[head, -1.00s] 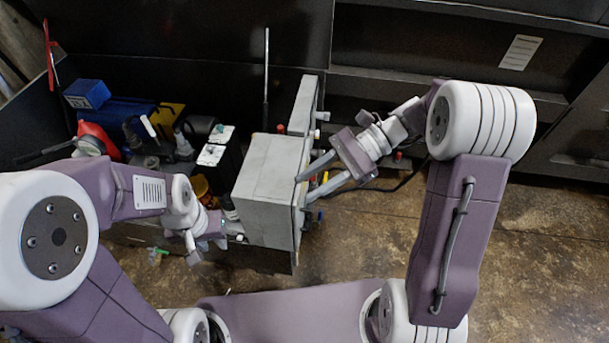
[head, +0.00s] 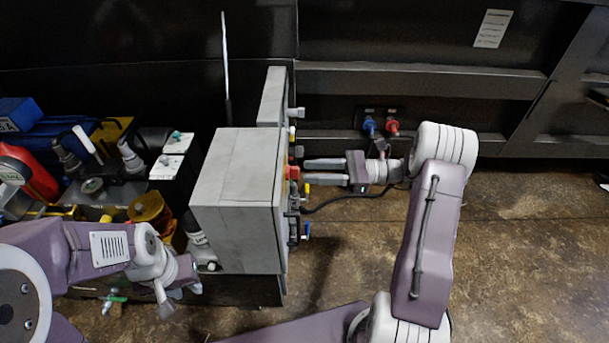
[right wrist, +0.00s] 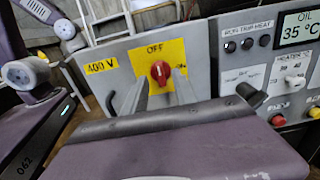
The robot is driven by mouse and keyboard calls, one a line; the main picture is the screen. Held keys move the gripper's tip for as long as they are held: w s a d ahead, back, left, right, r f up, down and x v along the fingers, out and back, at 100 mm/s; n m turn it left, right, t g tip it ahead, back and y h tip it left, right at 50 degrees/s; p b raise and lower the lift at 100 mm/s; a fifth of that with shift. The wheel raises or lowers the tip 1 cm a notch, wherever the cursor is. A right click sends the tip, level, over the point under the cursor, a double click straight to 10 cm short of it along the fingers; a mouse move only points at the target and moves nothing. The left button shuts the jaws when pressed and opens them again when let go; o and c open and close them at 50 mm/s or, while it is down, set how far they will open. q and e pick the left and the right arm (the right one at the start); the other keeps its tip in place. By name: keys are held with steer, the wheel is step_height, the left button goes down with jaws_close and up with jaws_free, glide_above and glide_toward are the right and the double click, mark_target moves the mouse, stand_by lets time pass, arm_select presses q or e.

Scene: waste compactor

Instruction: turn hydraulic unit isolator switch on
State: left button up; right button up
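The isolator switch is a red rotary knob (right wrist: 160,72) on a yellow plate (right wrist: 175,52), with OFF above it and a partly hidden ON to its right. Its handle looks upright, toward OFF. In the head view the red knob (head: 293,172) sticks out from the right face of a grey cabinet (head: 235,180). My right gripper (head: 306,171) is open and level, its fingertips close to the knob. In the right wrist view its fingers stand apart below and to either side of the knob; contact cannot be told. My left gripper (head: 178,296) is left of the cabinet, its opening unclear.
Right of the switch, a panel holds an oil display (right wrist: 297,29) reading 35 °C, several black buttons, a heater knob and red and yellow buttons. A blue lever (head: 305,231) sits along the cabinet face. Open floor (head: 530,240) lies to the right.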

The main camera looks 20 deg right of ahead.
mark_target(292, 172)
steer(key=shift+x, duration=1.4)
jaws_close()
steer(key=shift+w+d+f+m+p, duration=0.1)
steer(key=shift+m+p, duration=3.8)
steer(key=shift+m, duration=0.55)
steer(key=shift+w+f+m+p, duration=0.1)
steer(key=shift+m+p, duration=3.75)
steer(key=shift+m, duration=0.6)
